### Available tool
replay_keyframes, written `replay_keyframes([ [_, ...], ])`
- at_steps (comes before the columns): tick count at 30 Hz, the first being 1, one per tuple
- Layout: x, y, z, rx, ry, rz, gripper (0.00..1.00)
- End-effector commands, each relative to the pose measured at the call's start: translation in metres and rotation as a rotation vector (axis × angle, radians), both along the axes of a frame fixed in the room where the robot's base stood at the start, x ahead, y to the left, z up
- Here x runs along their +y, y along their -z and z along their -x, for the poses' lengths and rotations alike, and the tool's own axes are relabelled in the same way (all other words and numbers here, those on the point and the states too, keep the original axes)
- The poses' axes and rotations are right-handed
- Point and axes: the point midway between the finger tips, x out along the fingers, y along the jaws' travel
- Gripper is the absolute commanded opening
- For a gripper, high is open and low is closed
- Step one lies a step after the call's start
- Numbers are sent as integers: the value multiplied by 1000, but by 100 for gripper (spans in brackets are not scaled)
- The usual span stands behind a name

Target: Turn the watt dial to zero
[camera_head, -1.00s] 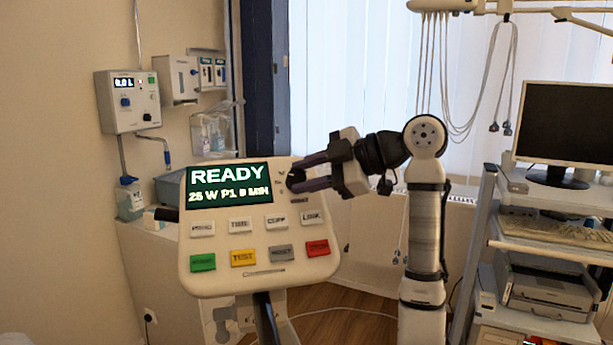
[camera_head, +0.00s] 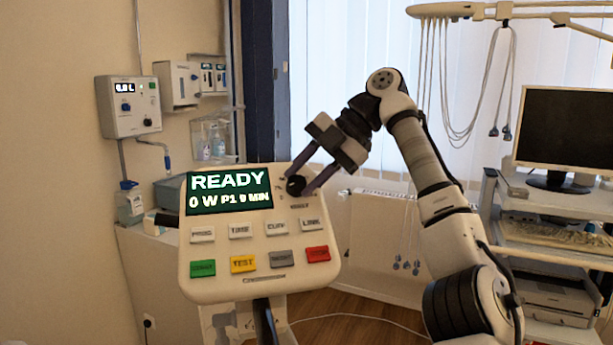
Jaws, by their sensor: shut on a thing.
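The watt dial (camera_head: 295,186) is a dark round knob at the upper right of a beige control panel (camera_head: 262,288). The panel's green display (camera_head: 228,191) reads "READY" and "0 W P1 9 MIN", the last part being small. My gripper (camera_head: 297,183) reaches down to the dial from the upper right, its two dark fingers shut on either side of it. The fingers hide part of the dial and the markings around it.
Below the display are grey buttons and a row with green (camera_head: 202,268), yellow, grey and red (camera_head: 318,254) buttons. A wall unit (camera_head: 129,106) hangs at left. A cart with a monitor (camera_head: 566,138) stands at right.

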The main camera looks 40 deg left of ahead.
Motion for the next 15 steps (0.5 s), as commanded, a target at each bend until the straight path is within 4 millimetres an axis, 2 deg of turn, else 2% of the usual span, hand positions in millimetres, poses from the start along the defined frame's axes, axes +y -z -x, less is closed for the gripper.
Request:
replay_keyframes([
  [15, 2, -1, 0, -70, -110, 53, 10],
])
